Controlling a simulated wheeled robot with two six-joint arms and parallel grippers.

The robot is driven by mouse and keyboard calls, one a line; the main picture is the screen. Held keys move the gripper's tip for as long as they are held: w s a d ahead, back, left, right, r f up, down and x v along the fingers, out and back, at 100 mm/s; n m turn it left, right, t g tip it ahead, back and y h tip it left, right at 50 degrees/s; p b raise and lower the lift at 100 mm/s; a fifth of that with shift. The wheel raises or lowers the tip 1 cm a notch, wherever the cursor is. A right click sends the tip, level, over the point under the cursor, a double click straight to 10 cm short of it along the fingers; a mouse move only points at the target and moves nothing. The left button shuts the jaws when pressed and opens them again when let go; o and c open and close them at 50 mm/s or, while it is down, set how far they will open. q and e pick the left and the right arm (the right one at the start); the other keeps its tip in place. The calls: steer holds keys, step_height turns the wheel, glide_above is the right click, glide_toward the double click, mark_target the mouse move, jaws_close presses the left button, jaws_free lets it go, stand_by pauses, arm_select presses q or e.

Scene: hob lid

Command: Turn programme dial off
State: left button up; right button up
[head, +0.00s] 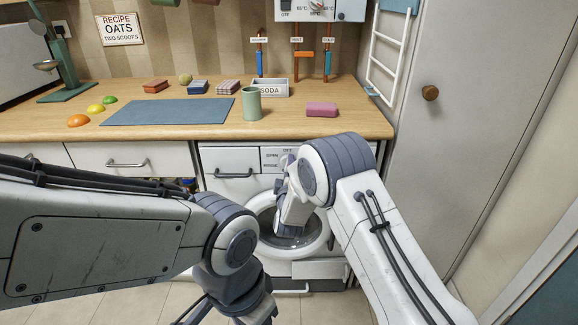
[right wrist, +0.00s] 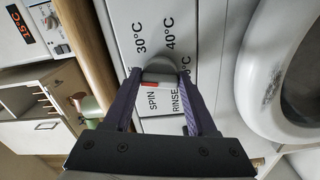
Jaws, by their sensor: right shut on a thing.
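The programme dial (right wrist: 160,71) is a grey knob on the white washing machine's panel. It has a red mark on its lower left side, near the word SPIN in the right wrist view. Printed labels around it include 30°C, 40°C, SPIN and RINSE. My right gripper (right wrist: 159,78) is shut on the dial, with one purple finger on each side. In the head view the dial is mostly hidden by my right arm, and OFF is printed above it on the panel (head: 270,153). My left arm crosses the lower left, and its gripper is out of view.
The washing machine door (head: 268,249) is below the panel. A tall cupboard (head: 450,130) stands at right.

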steer(key=shift+f+n+p, duration=0.1)
steer(key=shift+n+p, duration=0.3)
steer(key=shift+n, duration=0.8)
steer(key=o, duration=1.4)
steer(key=shift+c, duration=0.2)
steer(key=shift+s, duration=0.1)
steer(key=s, duration=1)
steer(key=shift+s, duration=0.2)
